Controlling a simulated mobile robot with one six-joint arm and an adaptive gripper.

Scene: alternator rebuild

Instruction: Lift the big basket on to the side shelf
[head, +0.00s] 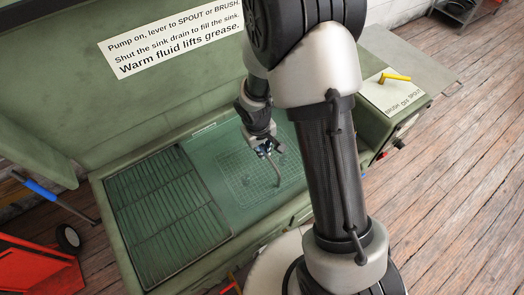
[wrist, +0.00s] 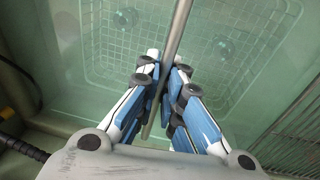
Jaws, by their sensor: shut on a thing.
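The big basket (head: 256,183) is a wire-mesh basket low in the green sink, seen through greenish fluid. Its mesh also shows in the wrist view (wrist: 105,45). A grey bar (wrist: 178,35), which looks like the basket's handle, rises from it and passes between my fingers. My gripper (head: 265,150) is shut on this bar, above the basket; in the wrist view the blue-padded fingers (wrist: 166,95) lie on both sides of it. The side shelf (head: 440,72) appears as a flat grey-green plate at the washer's right end. Where the bar joins the basket is unclear.
A slatted rack (head: 165,215) covers the sink's left part. A control box with a yellow lever (head: 395,77) stands between sink and shelf. The raised lid (head: 110,95) is behind. A red cart (head: 38,268) is at lower left. My arm hides part of the sink's right side.

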